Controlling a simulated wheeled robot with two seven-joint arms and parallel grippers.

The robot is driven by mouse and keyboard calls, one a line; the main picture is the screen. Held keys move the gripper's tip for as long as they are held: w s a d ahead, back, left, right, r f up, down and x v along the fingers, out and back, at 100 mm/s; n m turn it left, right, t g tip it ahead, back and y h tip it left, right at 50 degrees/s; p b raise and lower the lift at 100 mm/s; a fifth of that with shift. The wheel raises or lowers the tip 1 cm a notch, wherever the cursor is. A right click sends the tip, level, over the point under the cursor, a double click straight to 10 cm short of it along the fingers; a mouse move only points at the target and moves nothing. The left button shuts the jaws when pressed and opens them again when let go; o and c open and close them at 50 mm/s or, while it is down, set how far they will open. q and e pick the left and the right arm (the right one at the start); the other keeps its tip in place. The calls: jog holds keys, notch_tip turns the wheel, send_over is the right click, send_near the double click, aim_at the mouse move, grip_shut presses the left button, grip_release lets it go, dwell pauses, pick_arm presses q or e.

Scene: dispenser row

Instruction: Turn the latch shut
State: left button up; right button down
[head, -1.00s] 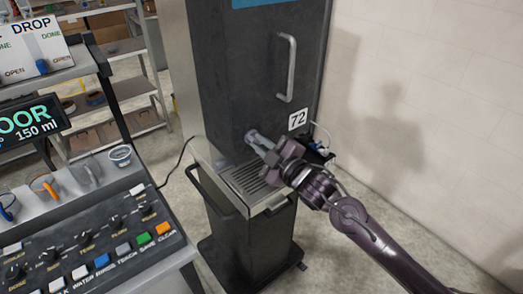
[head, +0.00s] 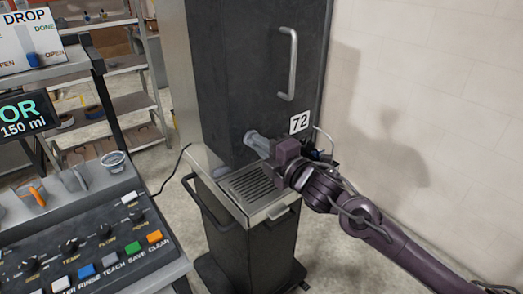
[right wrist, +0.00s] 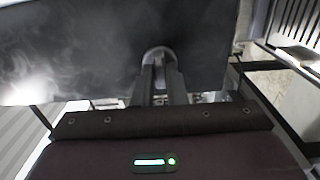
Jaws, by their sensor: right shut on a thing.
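The latch (head: 256,142) is a short grey metal piece low on the front of a tall dark cabinet door (head: 240,85). My right gripper (head: 269,149) is shut on the latch, its arm reaching in from the lower right. In the right wrist view, the two fingers (right wrist: 160,82) close around the latch's rounded grey end (right wrist: 158,53) against the dark door face. The fingers and gripper body hide much of the latch, so I cannot tell its exact angle. My left gripper is not in view.
A slotted drip tray (head: 255,185) juts out below. A button console (head: 95,240) stands at left. A bare wall (head: 430,100) is at right.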

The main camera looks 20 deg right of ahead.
dwell(0.5)
jog(key=c, duration=1.5)
grip_release()
jog(key=shift+o, duration=0.2)
jog(key=shift+s, duration=0.1)
jog(key=b+v, duration=0.2)
jog(key=v, duration=0.5)
jog(key=shift+s+b, duration=0.3)
jog(key=shift+b, duration=0.05)
jog(key=shift+d, duration=0.1)
